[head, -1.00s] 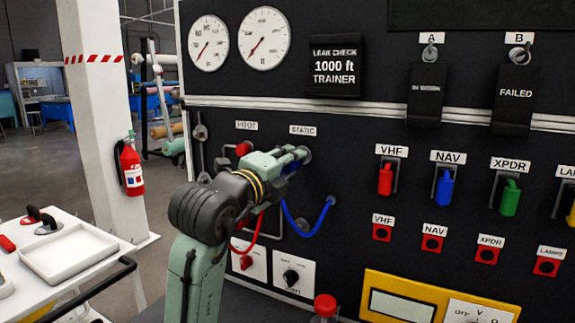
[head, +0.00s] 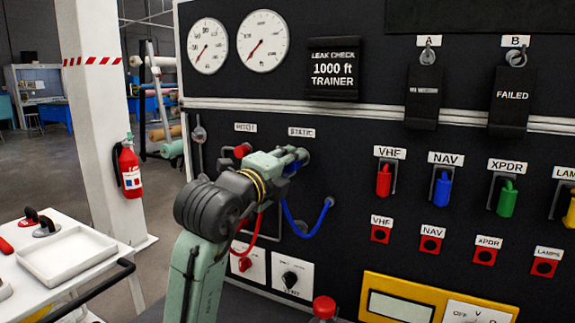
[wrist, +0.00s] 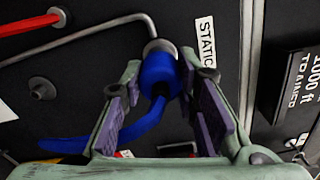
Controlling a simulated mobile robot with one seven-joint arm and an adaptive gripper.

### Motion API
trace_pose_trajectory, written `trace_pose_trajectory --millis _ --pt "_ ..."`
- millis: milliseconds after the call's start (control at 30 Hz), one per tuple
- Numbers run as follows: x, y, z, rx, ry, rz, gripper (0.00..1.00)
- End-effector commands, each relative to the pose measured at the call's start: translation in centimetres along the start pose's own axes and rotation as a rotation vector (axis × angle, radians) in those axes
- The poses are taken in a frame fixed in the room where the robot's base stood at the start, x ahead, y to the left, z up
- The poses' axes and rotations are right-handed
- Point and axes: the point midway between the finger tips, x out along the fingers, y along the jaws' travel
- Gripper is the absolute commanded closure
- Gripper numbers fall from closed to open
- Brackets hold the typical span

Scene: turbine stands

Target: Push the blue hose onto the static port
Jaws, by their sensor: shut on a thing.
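My gripper (wrist: 160,108) is shut on the blue hose's end (wrist: 157,76), with one purple-padded finger on each side. In the wrist view the blue end piece meets the grey static port (wrist: 158,47), next to the STATIC label (wrist: 206,42). How far it sits over the port cannot be told. In the head view my gripper (head: 292,160) is at the panel below the STATIC label (head: 301,133) and hides most of the port. The blue hose (head: 300,228) hangs in a loop from the gripper to a lower fitting at right.
The red hose (head: 247,237) hangs left of the blue loop, with its red end (head: 242,150) near the PITOT label (head: 245,127). Coloured switches (head: 383,180) line the panel to the right. A white tray (head: 68,258) is at left.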

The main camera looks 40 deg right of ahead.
Motion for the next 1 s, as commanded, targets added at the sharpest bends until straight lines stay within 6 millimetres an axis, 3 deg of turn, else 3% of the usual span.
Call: trace_pose_trajectory --millis 467,500,833,1000 --pt "0.65 -0.27 0.22 0.0 -0.006 -0.004 1.0" --pt "0.66 -0.28 0.21 0.0 -0.006 -0.004 0.71" --pt "0.52 -0.18 0.13 0.0 -0.004 -0.003 0.49" --pt "0.49 -0.12 0.1 0.0 -0.003 -0.003 0.48"
